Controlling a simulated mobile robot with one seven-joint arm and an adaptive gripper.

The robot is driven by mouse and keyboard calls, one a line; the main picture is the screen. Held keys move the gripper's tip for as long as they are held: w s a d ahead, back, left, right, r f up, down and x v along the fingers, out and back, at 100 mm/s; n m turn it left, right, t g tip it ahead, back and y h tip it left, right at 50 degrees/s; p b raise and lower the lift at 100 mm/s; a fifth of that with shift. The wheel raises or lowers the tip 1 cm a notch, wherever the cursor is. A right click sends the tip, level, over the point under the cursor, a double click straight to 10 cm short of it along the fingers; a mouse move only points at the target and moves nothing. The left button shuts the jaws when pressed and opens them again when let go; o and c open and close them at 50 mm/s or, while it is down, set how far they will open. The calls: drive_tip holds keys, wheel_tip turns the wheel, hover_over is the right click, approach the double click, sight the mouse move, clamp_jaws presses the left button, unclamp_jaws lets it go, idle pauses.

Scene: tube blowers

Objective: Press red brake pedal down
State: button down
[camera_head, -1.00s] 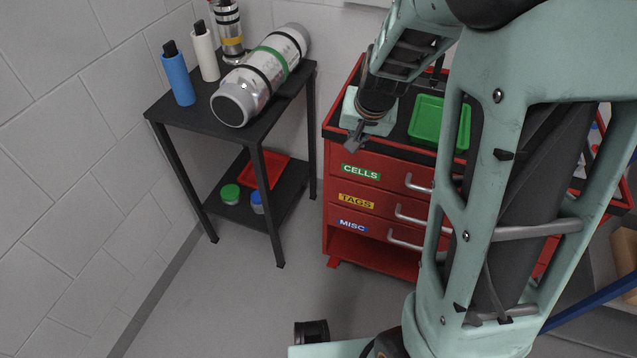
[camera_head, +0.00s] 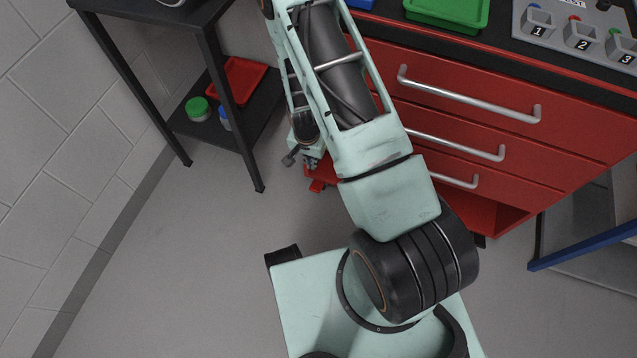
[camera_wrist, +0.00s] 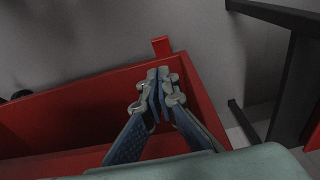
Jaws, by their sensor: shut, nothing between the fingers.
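A small red tab, which looks like the brake pedal (camera_wrist: 161,46), sticks out from the lower corner of the red cabinet in the wrist view. It also shows in the head view (camera_head: 317,186), low at the cabinet's left end. My gripper (camera_wrist: 158,75) is shut and empty, with its fingertips over the cabinet's red edge. In the picture, the tips lie just below the tab, with a visible gap; the height between them is hard to judge. In the head view my gripper (camera_head: 290,159) is low, left of the cabinet and near the tab, partly hidden by my arm.
The red drawer cabinet (camera_head: 480,148) carries a green tray (camera_head: 447,12) and a numbered button panel (camera_head: 575,35). A black table (camera_head: 215,45) stands at left, with a red tray (camera_head: 236,82) and jars below. Open floor lies between table and cabinet.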

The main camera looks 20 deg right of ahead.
sight(315, 188)
drive_tip(key=f+b, duration=0.2)
drive_tip(key=f, duration=0.4)
drive_tip(key=w+d+f+b, duration=0.1)
drive_tip(key=f+b, duration=0.1)
drive_tip(key=f, duration=0.5)
drive_tip(key=w+f+b, duration=0.1)
drive_tip(key=f+b, duration=0.2)
drive_tip(key=f, duration=0.3)
drive_tip(key=shift+d+f, duration=0.2)
drive_tip(key=shift+f, duration=0.15)
drive_tip(key=shift+a+f, duration=0.1)
